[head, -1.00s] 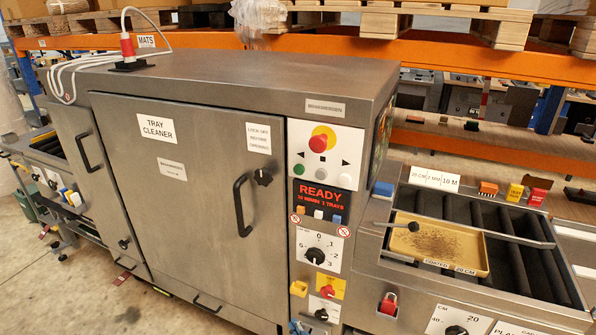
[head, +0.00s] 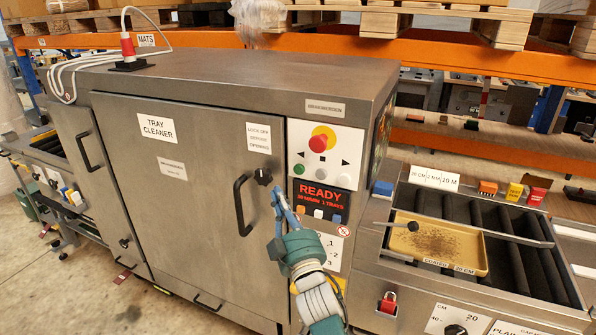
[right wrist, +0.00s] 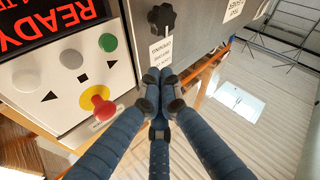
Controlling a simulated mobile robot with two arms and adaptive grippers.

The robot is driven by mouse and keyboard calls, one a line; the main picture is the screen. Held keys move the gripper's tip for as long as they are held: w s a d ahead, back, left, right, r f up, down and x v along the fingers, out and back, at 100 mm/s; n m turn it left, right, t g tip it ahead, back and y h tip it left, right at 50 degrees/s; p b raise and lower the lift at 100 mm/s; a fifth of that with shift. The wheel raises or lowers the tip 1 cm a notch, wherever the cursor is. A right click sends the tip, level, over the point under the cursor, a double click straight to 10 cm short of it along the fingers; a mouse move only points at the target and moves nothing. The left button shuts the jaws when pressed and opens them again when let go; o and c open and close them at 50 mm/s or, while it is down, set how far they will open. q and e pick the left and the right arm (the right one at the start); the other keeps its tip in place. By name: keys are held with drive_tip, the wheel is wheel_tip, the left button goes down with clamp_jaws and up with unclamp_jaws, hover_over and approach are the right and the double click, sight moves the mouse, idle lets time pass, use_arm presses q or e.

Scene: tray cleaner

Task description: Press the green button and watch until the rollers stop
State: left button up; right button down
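The green button (head: 303,173) sits at the lower left of the white control panel on the tray cleaner (head: 190,215). In the right wrist view the green button (right wrist: 108,42) is uncovered, left of the fingertips. The red display (head: 322,197) reads READY. My right gripper (head: 277,190) points up, its fingertips just below the black door knob and lower left of the panel. In the right wrist view its blue fingers (right wrist: 160,82) meet at the tips with nothing between them. No contact with the button shows. The rollers inside the cleaner are hidden by its shut door.
A red mushroom button (head: 318,144) on yellow, a white button and a grey button share the panel. A dirty tray (head: 480,262) lies on dark rollers (head: 430,203) at the right. The door handle (head: 239,205) stands out left of my gripper.

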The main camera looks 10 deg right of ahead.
sight(299, 170)
drive_tip(key=shift+r, duration=0.25)
drive_tip(key=shift+w+d+f+b, duration=0.1)
drive_tip(key=shift+w+d+b, duration=0.3)
drive_tip(key=shift+w+d, duration=0.65)
drive_tip(key=shift+w+d+r+b, duration=0.1)
drive_tip(key=shift+w+d+b, duration=0.4)
drive_tip(key=shift+w, duration=0.9)
drive_tip(key=shift+w+d+f+b, duration=0.1)
drive_tip(key=shift+w+d+b, duration=0.15)
drive_tip(key=shift+w+d, duration=0.85)
drive_tip(key=shift+w+a, duration=0.1)
drive_tip(key=shift+w, duration=0.1)
drive_tip(key=shift+w+d, duration=0.2)
drive_tip(key=shift+w, duration=0.05)
